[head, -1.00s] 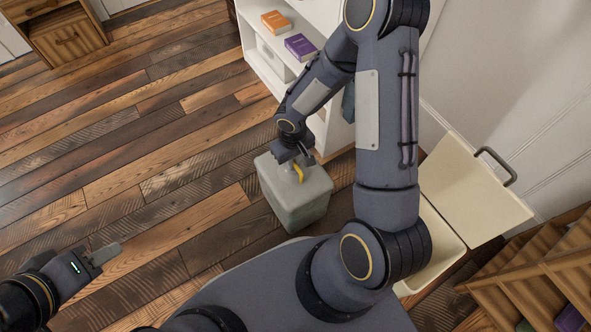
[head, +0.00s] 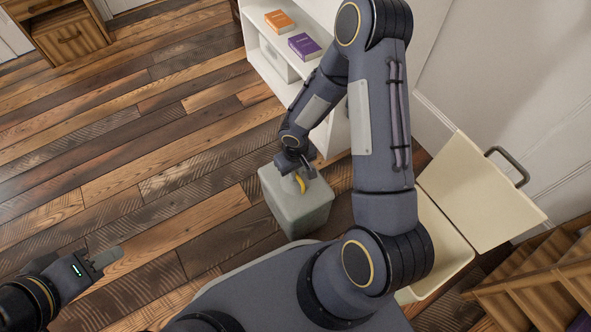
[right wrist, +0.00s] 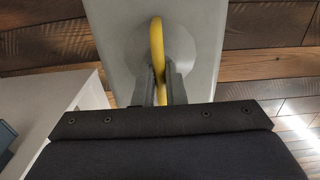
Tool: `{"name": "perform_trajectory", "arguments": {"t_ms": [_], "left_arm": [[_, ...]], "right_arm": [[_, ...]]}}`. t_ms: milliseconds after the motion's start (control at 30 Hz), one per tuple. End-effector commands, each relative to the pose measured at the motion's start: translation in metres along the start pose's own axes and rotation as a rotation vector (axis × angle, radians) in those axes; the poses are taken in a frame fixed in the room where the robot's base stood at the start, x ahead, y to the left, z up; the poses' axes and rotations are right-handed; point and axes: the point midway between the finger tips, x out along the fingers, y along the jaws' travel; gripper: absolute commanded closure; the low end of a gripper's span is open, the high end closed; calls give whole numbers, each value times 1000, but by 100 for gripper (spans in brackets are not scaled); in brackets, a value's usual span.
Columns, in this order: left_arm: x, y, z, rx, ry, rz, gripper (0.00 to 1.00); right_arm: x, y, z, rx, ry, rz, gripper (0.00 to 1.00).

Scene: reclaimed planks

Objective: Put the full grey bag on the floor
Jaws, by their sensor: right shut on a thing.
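The grey bag (head: 293,212) is a full, boxy bag with a yellow loop handle (head: 300,184) on top. It is upright in the middle of the head view, over the plank floor; whether its base touches the floor is hidden from this angle. My right gripper (head: 299,174) is above the bag and shut on its yellow handle. In the right wrist view, the handle (right wrist: 157,48) runs between the two fingers, with the grey bag top (right wrist: 199,50) below. My left gripper (head: 106,259) is over the floor at lower left, away from the bag; its finger gap is unclear.
A white shelf (head: 262,52) with an orange book (head: 279,21) and a purple book (head: 304,46) stands behind the bag. A cream bin (head: 446,244) with its lid raised is at right, beside a wooden rack (head: 530,285). The plank floor (head: 130,160) left of the bag is clear.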

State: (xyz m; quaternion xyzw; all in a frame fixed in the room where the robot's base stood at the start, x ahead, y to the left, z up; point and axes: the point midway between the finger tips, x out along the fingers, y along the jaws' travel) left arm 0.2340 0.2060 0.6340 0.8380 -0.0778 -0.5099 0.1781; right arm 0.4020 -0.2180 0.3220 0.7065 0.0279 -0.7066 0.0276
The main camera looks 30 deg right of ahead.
Motion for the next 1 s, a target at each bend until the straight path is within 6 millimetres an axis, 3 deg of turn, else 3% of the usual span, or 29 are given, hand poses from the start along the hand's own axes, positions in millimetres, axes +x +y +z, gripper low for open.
{"name": "perform_trajectory", "arguments": {"t_ms": [33,67,200,567,667,1000], "left_arm": [[2,-1,1,0,0,0,64],[2,-1,1,0,0,0,64],[1,-1,1,0,0,0,64],[-3,2,-2,0,0,0,64],[-8,4,-4,0,0,0,64],[-35,16,-18,0,0,0,64]], "right_arm": [[2,0,-1,-1,2,0,100],[2,0,0,0,0,0,87],[1,0,0,0,-1,0,69],[-4,0,0,0,-1,0,68],[-18,0,-1,1,3,0,68],[-90,0,0,2,3,1,68]]}}
